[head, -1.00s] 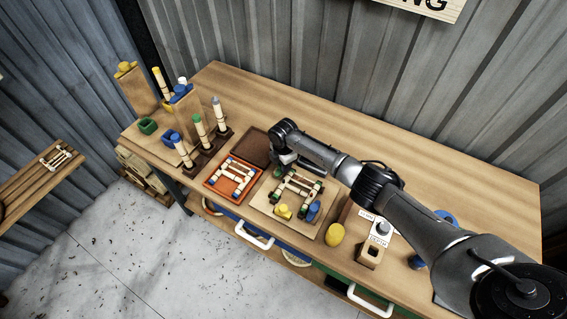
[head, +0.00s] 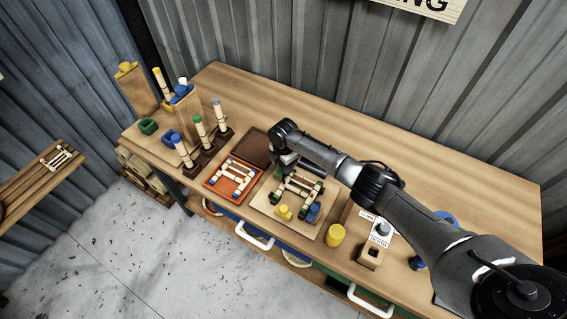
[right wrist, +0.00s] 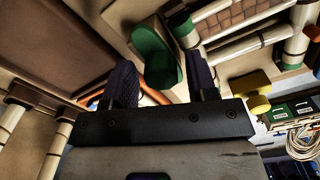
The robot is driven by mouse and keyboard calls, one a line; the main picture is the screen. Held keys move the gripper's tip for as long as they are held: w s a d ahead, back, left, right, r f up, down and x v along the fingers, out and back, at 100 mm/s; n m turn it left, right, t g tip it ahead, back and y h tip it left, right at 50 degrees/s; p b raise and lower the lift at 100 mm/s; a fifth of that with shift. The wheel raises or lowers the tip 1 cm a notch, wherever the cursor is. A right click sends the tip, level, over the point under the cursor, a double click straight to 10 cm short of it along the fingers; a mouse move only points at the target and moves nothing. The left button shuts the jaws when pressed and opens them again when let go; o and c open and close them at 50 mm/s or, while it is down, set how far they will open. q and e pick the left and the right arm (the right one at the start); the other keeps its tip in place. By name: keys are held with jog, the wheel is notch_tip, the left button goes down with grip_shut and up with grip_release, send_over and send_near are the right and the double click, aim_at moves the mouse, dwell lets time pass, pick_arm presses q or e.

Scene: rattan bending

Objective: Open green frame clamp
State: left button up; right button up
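The green clamp (right wrist: 155,55) shows in the right wrist view as a rounded green block beside the wooden frame's corner. My right gripper (right wrist: 160,62) has its two dark fingers apart, one on each side of the clamp, with a visible gap to each. In the head view the right gripper (head: 282,171) is at the back left corner of the frame (head: 298,189) and mostly hides the green clamp. The frame lies on a light board (head: 262,208); a yellow clamp (head: 284,212) and a blue clamp (head: 314,208) sit at its front. My left gripper is out of view.
An orange tray (head: 209,187) with a smaller frame is left of the board, and a dark brown panel (head: 255,148) lies behind it. A yellow cylinder (head: 335,235) and a dial box (head: 372,249) stand to the right. The table's back strip (head: 330,115) is clear.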

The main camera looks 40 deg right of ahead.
jog(key=shift+o, duration=0.3)
jog(key=shift+r, duration=0.5)
notch_tip(320, 180, up, 13)
jog(key=shift+p, duration=0.35)
jog(key=shift+f, duration=0.1)
